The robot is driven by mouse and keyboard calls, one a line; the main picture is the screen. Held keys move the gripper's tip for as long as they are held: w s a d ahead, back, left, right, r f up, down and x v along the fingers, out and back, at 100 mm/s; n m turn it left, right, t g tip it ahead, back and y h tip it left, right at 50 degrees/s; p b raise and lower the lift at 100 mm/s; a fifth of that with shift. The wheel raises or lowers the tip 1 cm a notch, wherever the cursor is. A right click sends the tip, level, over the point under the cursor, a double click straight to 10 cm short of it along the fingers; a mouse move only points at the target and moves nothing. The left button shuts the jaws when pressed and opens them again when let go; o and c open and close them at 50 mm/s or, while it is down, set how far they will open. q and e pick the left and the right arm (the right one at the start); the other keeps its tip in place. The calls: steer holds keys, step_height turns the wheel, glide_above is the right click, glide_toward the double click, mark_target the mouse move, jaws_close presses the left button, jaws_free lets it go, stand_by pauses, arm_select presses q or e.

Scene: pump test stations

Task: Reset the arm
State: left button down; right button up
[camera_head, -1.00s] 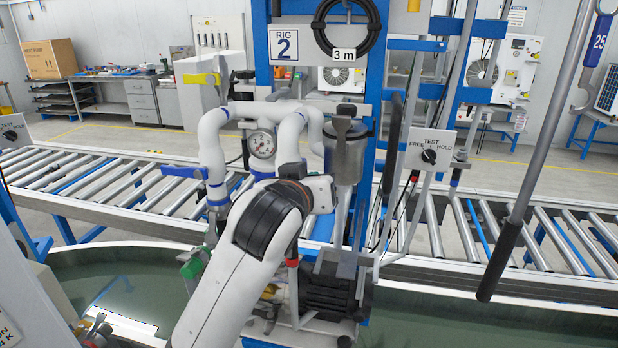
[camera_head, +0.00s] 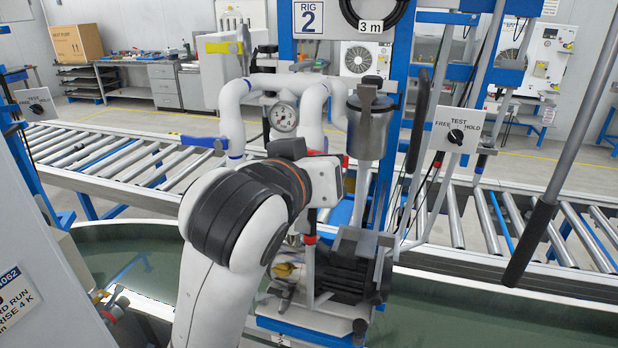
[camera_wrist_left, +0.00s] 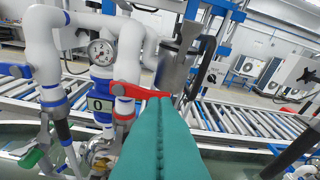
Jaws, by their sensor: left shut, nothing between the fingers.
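My left arm rises from the bottom centre of the head view, its wrist in front of the rig 2 pump stand (camera_head: 308,17). Its gripper is hidden there behind the wrist. In the left wrist view the teal fingers of my left gripper (camera_wrist_left: 160,102) are together and empty. Their tips overlap a red lever handle (camera_wrist_left: 137,91) in the picture; I cannot tell whether they touch it. White pipes (camera_head: 233,110), a pressure gauge (camera_head: 284,117) and a grey metal canister (camera_head: 370,125) are behind. The gauge also shows in the wrist view (camera_wrist_left: 101,51). My right gripper is not in view.
A TEST switch panel (camera_head: 456,130) marked FREE and HOLD is right of the canister. A blue lever (camera_head: 204,142) sticks out left of the pipes. A dark pump motor (camera_head: 345,270) stands below my wrist. A roller conveyor (camera_head: 120,165) crosses behind. A slanted pole (camera_head: 560,170) hangs at right.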

arm_select(q)
steer(key=s+a+f+g+y, duration=0.15)
steer(key=a+f, duration=0.25)
steer(key=f, duration=0.5)
steer(key=s+a+f+n+g+y, duration=0.15)
steer(key=a+f, duration=0.25)
steer(key=f, duration=0.6)
steer(key=s+a+f+m+g, duration=0.1)
steer(key=s+a+f+g, duration=0.2)
steer(key=f, duration=0.6)
steer(key=s+a+f+g+y, duration=0.1)
steer(key=s+a+f+g, duration=0.1)
steer(key=s+a+f, duration=0.5)
steer(key=s+a+f+g+y, duration=0.1)
steer(key=s+a+f+g, duration=0.25)
steer(key=s+f, duration=0.65)
step_height(320, 180, down, 25)
steer(key=s+b, duration=0.1)
steer(key=b, duration=0.1)
steer(key=s+a+f+m+g+b, duration=0.1)
steer(key=s+a+f, duration=0.2)
steer(key=s+f, duration=1.4)
step_height(320, 180, down, 3)
steer(key=shift+s+r+g+b, duration=0.1)
steer(key=shift+s+g+b, duration=0.05)
steer(key=shift+g+b, duration=0.2)
